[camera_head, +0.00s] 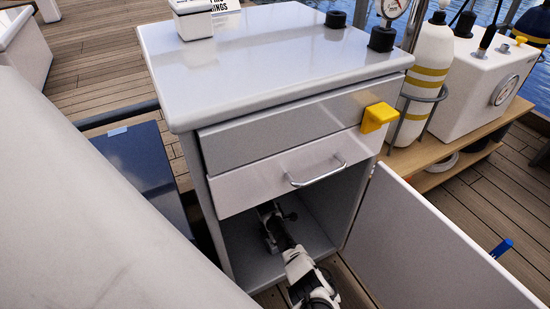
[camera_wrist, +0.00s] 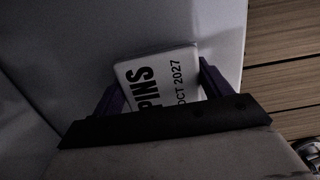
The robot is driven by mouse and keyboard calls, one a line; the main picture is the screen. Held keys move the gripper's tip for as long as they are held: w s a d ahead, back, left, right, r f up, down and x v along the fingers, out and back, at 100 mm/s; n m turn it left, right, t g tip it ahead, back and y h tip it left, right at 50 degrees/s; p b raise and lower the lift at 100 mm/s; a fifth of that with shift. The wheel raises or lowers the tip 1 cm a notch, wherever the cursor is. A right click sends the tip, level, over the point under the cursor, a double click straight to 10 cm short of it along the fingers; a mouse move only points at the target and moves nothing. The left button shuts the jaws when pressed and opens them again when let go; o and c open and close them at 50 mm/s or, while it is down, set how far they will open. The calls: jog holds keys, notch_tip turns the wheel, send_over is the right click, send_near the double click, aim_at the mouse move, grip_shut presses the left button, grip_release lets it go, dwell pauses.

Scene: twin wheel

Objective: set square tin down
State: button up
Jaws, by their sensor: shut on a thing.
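The square tin (camera_wrist: 160,75) is white with black lettering reading PINS and OCT 2027. In the wrist view it sits between the two dark purple fingers of my gripper (camera_wrist: 161,88), which is shut on it. In the head view my gripper (camera_head: 271,225) reaches into the open lower compartment of the white cabinet (camera_head: 240,245), below the drawers. The tin cannot be made out there. Pale grey surfaces lie around the tin in the wrist view. I cannot tell whether it touches the compartment floor.
The open cabinet door (camera_head: 425,250) stands to the right of my arm. A drawer with a metal handle (camera_head: 318,174) is just above. A yellow corner piece (camera_head: 378,117) juts from the upper drawer. Another white box (camera_head: 193,20) stands on the cabinet top.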

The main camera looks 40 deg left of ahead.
jog(key=shift+f, duration=0.6)
jog(key=shift+f, duration=0.2)
jog(key=o, duration=1.1)
jog(key=shift+o, duration=0.2)
jog(key=r+p, duration=0.1)
jog(key=r, duration=0.3)
jog(key=s+r+p, duration=0.1)
jog(key=r+p, duration=0.1)
jog(key=r, duration=0.2)
jog(key=r+p, duration=0.2)
jog(key=r, duration=0.2)
jog(key=shift+s+a+r, duration=0.15)
jog(key=shift+s+a, duration=0.15)
jog(key=shift+s, duration=0.05)
